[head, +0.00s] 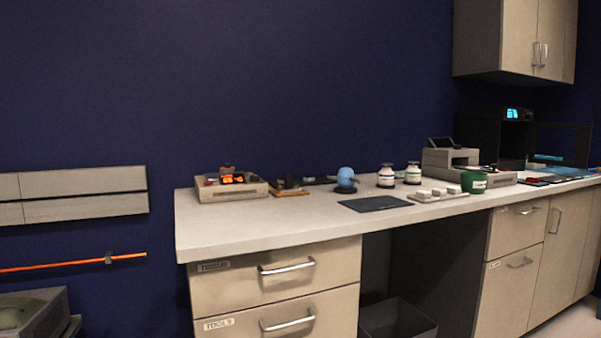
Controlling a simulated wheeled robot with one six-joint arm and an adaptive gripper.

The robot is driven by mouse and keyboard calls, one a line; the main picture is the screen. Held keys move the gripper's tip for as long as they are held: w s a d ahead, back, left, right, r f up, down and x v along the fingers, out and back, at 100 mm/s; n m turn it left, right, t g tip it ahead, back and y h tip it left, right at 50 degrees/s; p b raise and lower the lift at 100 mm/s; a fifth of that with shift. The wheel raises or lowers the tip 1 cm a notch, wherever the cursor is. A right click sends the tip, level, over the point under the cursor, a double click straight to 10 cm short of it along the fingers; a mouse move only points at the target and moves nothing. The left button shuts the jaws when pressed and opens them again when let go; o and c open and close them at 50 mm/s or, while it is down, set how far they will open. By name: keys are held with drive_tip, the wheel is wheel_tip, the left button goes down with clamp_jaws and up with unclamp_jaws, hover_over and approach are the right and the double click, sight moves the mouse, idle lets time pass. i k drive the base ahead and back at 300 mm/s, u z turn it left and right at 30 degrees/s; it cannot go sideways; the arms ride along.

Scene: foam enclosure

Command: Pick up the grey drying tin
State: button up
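I cannot single out a grey drying tin for sure in the head view. Several small items stand on the long white counter (260,225), too small to tell fully. Two white jars with dark bands, one here (386,177) and one here (413,173), stand behind the dark flat mat (376,203). My gripper is not in view.
A dark bin (397,320) sits in the knee space. The counter's left front is clear.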

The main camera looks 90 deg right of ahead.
sight(227, 170)
drive_tip(key=z, duration=2.05)
